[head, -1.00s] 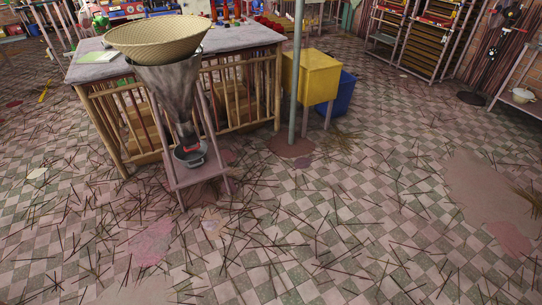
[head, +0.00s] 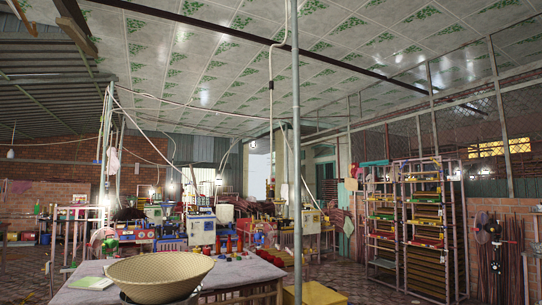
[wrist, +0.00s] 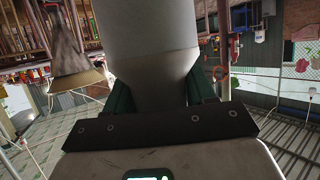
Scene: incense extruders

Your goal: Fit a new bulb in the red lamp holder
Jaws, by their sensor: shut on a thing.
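My gripper (wrist: 160,92) shows in the wrist view, with a dark green finger on each side. It is shut on a large, plain pale grey thing (wrist: 150,35), wide and rounded above and narrower between the fingers. It looks like a bulb, but its far end is cut off by the top edge. My gripper is not in the head view. Several small lights glow in the head view, such as a hanging one (head: 253,145). I cannot make out which thing is the red lamp holder.
A grey pole (head: 297,170) rises beside the table. Wires hang from the tiled ceiling (head: 340,45). Racks (head: 420,225) stand at the right.

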